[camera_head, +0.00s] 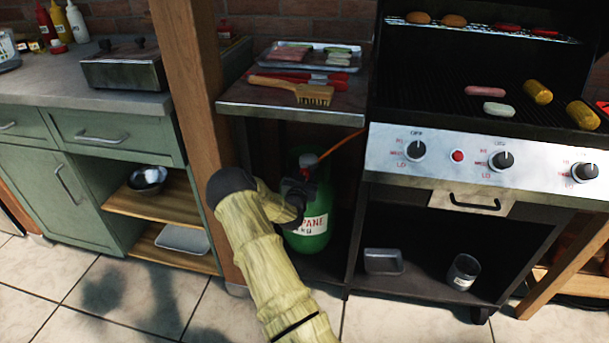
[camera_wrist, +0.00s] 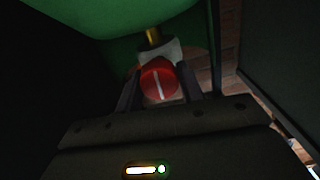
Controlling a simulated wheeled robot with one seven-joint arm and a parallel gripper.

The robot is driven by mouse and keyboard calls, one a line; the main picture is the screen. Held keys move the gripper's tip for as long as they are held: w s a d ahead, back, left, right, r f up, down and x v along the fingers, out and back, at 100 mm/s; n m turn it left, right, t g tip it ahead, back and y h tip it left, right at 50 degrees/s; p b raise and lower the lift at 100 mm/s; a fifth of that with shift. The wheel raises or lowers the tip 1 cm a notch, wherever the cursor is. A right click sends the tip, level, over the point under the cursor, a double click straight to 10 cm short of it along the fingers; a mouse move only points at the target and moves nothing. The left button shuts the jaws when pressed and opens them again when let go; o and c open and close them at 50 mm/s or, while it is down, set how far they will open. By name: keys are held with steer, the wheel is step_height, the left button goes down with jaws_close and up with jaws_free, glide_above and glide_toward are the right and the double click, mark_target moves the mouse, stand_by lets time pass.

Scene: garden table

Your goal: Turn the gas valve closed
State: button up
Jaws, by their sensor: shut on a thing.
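The green propane tank (camera_head: 309,222) stands under the grill's side shelf, partly hidden by my arm. It also shows in the wrist view (camera_wrist: 95,18). The gas valve (camera_wrist: 158,80) is a round red knob with a white line, set below a brass fitting in the wrist view. In the head view the red valve (camera_head: 308,161) shows at the tank's top, beside an orange hose. My gripper (camera_wrist: 160,88) is shut on the red knob, one finger on each side.
A wooden post (camera_head: 195,100) stands just left of the tank. The side shelf (camera_head: 238,107) with a brush and tray is above. The grill's control panel (camera_head: 380,150) and lower cabinet are to the right. Tiled floor (camera_head: 100,285) lies in front.

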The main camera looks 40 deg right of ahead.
steer(key=m, duration=0.3)
steer(key=shift+s+d+m+b, duration=0.1)
steer(key=shift+m+b, duration=0.2)
steer(key=m+b, duration=0.1)
steer(key=m, duration=0.3)
steer(key=shift+f+m, duration=0.15)
steer(key=shift+m, duration=0.15)
steer(key=m+b, duration=0.2)
steer(key=m, duration=0.1)
steer(key=shift+s+f+m, duration=0.1)
steer(key=shift+m, duration=0.2)
steer(key=shift+m+b, duration=0.9)
steer(key=shift+m, duration=1.1)
steer(key=o, duration=1)
steer(key=shift+c, duration=0.2)
